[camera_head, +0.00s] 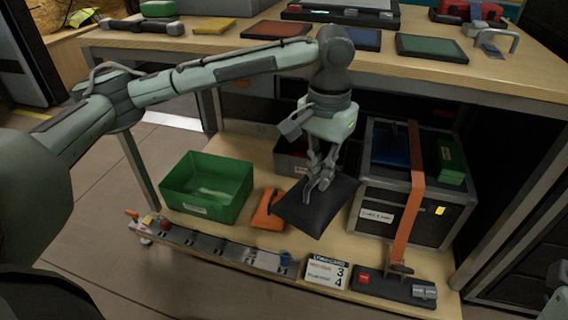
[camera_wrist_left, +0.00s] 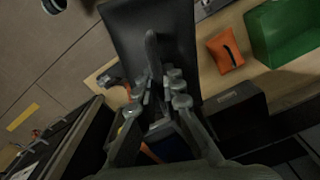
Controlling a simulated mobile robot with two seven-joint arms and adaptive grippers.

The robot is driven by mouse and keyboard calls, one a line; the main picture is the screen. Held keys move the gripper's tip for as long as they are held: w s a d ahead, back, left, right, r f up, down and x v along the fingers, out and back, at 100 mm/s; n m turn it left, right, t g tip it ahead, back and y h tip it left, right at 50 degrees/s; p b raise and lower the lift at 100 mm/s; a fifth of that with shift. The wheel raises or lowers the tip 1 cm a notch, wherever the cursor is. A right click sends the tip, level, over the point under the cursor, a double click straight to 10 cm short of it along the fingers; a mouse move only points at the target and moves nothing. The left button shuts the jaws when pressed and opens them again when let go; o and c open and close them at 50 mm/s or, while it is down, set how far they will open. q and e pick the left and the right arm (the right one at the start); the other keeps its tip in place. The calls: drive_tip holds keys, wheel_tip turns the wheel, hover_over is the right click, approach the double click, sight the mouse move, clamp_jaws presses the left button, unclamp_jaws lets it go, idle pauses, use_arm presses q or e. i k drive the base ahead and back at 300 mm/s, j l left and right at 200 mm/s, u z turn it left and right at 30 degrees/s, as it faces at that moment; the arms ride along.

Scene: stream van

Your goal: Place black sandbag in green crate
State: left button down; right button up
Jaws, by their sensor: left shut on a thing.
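The black sandbag (camera_head: 318,208) hangs from my left gripper (camera_head: 322,182), which is shut on it from above. In the left wrist view the black sandbag (camera_wrist_left: 130,32) fills the upper middle, beyond the fingers of my left gripper (camera_wrist_left: 165,85). The green crate (camera_head: 207,188) stands on the lower shelf, left of the sandbag, with its open top up and no bag seen in it. Part of the green crate (camera_wrist_left: 283,30) shows at the right of the left wrist view. My right gripper is not clearly in view.
An orange sandbag (camera_head: 268,210) lies between the crate and the black bag. A large dark case with an orange strap (camera_head: 416,170) stands at the right. A small dark box (camera_head: 290,158) sits behind the bag. The tabletop (camera_head: 230,38) overhangs the shelf.

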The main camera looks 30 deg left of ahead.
sight(205, 194)
drive_tip(key=k+j+u, duration=0.1)
drive_tip(key=j+u, duration=0.15)
drive_tip(key=j, duration=0.75)
drive_tip(key=j+u, duration=0.3)
drive_tip(key=j, duration=0.7)
drive_tip(key=i+l, duration=0.15)
drive_tip(key=i, duration=0.35)
drive_tip(key=z, duration=0.05)
